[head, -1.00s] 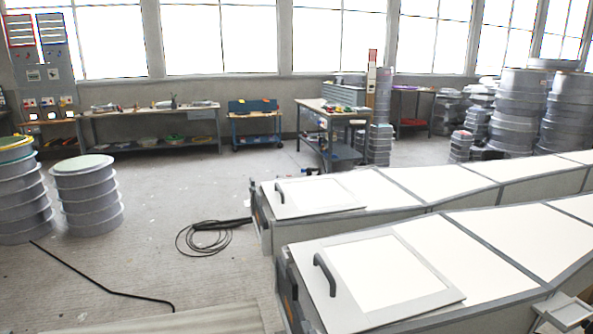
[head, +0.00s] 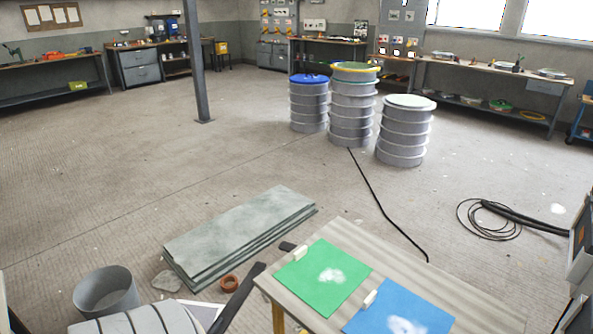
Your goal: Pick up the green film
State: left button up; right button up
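The green film (head: 318,279) is a flat green sheet with a whitish patch near its middle. It lies on the left part of a small striped table (head: 440,290) at the bottom of the head view. A small pale block sits at its upper left corner. A blue sheet (head: 398,312) lies to its right, partly cut off by the picture's lower edge, with a pale block at its corner. Neither of my grippers shows in the view.
Grey slabs (head: 240,232) lie stacked on the floor left of the table, near a grey bucket (head: 106,291) and an orange ring (head: 229,283). Ringed drums (head: 404,135) stand behind. A black cable (head: 385,205) crosses the floor. The floor at left is open.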

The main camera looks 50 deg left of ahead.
aim_at(324, 275)
jog(key=j+u, duration=0.1)
jog(key=u, duration=1.3)
